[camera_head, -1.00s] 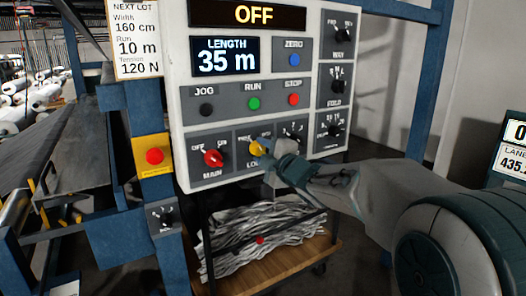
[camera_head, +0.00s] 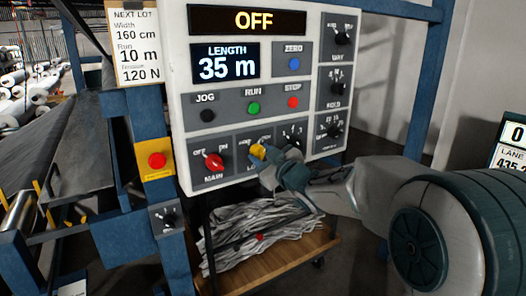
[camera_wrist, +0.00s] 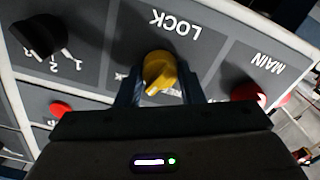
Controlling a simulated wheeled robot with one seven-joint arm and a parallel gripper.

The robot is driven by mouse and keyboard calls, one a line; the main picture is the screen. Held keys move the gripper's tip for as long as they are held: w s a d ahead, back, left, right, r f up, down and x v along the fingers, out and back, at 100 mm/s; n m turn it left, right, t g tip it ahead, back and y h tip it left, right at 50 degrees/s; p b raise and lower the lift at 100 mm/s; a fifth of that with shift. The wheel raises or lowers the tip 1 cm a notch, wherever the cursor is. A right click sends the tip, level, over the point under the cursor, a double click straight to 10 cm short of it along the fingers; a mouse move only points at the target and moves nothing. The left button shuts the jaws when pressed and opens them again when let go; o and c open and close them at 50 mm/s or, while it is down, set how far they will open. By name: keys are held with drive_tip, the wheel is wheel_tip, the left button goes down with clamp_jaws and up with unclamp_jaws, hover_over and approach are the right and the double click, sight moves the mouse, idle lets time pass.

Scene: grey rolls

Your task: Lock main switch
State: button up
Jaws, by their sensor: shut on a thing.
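The control panel (camera_head: 185,60) carries a red MAIN knob (camera_head: 213,161) and, just right of it, a yellow LOCK knob (camera_head: 257,151). The red MAIN knob's pointer appears turned toward OFF, and the top display (camera_head: 248,20) reads OFF. My gripper (camera_head: 266,160) is at the yellow knob, coming from the right. In the wrist view the yellow knob (camera_wrist: 160,72) sits between my two fingers, which are shut on it. The red knob (camera_wrist: 247,93) shows to the right there. The LOCK labels are partly hidden by my gripper in the head view.
JOG, RUN (camera_head: 253,108) and STOP buttons sit above the knobs. More black selector knobs (camera_head: 334,131) are on the right. A red emergency button on a yellow plate (camera_head: 155,172) is at left. A cart (camera_head: 285,262) with crumpled grey material stands below the panel.

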drive_tip(key=m+p, duration=0.2)
drive_tip(key=m, duration=0.2)
drive_tip(key=shift+m, duration=0.3)
idle(0.3)
drive_tip(key=o, duration=1)
drive_tip(key=shift+d, duration=0.1)
drive_tip(key=b+v, duration=0.1)
drive_tip(key=v, duration=1.2)
drive_tip(key=shift+s+d, duration=0.2)
drive_tip(key=shift+s, duration=0.15)
